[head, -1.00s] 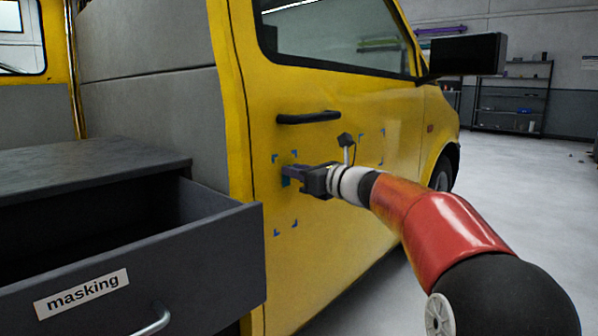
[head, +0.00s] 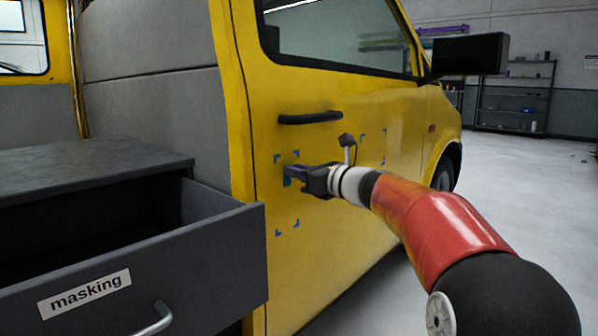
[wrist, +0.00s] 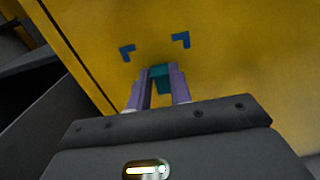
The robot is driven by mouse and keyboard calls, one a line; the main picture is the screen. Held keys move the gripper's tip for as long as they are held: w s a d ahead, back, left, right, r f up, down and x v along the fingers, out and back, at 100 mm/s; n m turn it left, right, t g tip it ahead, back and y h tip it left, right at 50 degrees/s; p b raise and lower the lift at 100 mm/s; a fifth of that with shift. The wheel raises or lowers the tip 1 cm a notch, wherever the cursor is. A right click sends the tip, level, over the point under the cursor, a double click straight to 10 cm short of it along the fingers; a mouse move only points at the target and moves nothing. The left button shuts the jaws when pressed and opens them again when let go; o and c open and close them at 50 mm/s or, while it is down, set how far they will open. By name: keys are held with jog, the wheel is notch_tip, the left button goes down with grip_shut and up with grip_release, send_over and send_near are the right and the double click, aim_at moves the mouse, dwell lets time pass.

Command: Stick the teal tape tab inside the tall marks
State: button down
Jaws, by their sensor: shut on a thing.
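The teal tape tab (wrist: 160,78) is pinched between the two purple fingers of my gripper (wrist: 160,70) in the wrist view. In the head view, my gripper (head: 290,174) is at the yellow door, and only a small bit of the tab (head: 287,182) shows. Blue corner marks on the door outline a tall area; an upper-left mark (head: 277,158) and a lower-left mark (head: 278,232) show. The wrist view shows two upper marks (wrist: 127,53) (wrist: 181,40) just beyond the fingertips. The tab appears between the left and right marks. I cannot tell whether it touches the door.
A second group of blue marks (head: 383,133) is further right on the door. The black door handle (head: 310,117) is above the gripper. An open grey drawer (head: 150,270) labelled "masking" stands at the left. The side mirror (head: 468,54) juts out at the upper right.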

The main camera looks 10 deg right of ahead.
jog(key=c, duration=1.2)
grip_release()
jog(key=v, duration=0.7)
jog(key=s+a+f+n+g+h+p, duration=0.2)
jog(key=s+a+f+n+g, duration=0.25)
jog(key=s+n, duration=0.35)
jog(key=s+a+f+n+g+h+p, duration=0.2)
jog(key=s+a+f+n+g, duration=0.25)
jog(key=s, duration=0.45)
jog(key=s+d+f+n+h+p, duration=0.1)
jog(key=s+d+f+n+h, duration=0.1)
jog(key=s+n, duration=0.3)
jog(key=s+d+f+n+h+p, duration=0.1)
jog(key=s+d+f+n+h, duration=0.1)
jog(key=s+n, duration=0.4)
jog(key=s+d+f+n+h+p, duration=0.1)
jog(key=s+f+n+h, duration=0.1)
jog(key=s+f+n, duration=0.2)
jog(key=shift+s+d+n+h, duration=0.3)
jog(key=shift+s+d+n, duration=0.1)
jog(key=shift+s+n, duration=0.3)
